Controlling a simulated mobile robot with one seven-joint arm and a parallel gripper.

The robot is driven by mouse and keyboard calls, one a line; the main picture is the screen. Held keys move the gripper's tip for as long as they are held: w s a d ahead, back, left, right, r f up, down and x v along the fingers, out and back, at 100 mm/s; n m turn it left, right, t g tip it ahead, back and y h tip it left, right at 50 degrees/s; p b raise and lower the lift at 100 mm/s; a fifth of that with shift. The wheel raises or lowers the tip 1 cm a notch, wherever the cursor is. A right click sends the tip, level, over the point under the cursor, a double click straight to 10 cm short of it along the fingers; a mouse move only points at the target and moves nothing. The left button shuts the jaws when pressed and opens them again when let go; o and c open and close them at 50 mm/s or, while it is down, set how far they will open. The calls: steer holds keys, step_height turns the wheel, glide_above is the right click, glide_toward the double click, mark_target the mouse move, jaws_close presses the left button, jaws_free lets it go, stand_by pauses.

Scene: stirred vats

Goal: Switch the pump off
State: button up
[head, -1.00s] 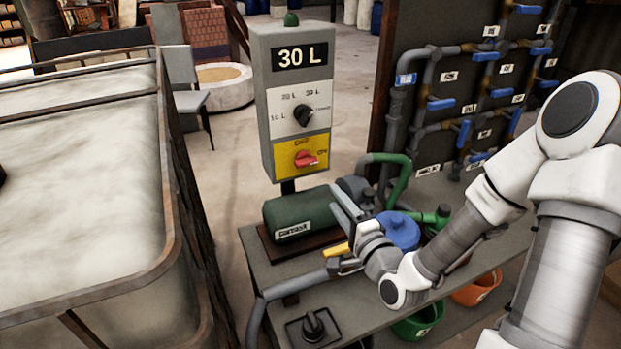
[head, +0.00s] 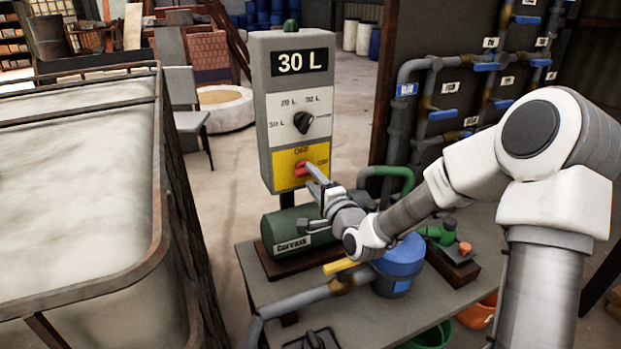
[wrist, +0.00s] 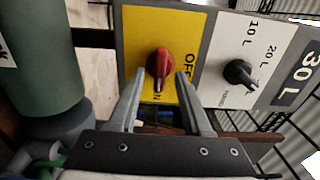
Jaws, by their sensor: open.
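The red pump switch (head: 300,169) sits on the yellow lower panel (head: 285,180) of the grey control box. In the wrist view the red switch (wrist: 161,64) has its long handle toward the ON label, with the OFF label to its right. My gripper (wrist: 159,76) is open, one fingertip on each side of the handle's lower end. I cannot tell whether they touch it. In the head view my gripper (head: 314,180) reaches up to the switch from the lower right and hides part of it. The green pump (head: 290,232) lies below the box.
A black selector knob (head: 303,122) and a 30 L display (head: 303,61) are above the switch. A blue-lidded container (head: 400,262) and pipes stand on the bench under my arm. A large vat (head: 80,190) is at left. Valve pipes (head: 440,115) are at right.

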steer(key=shift+w+a, duration=0.25)
steer(key=shift+w, duration=0.4)
jaws_close()
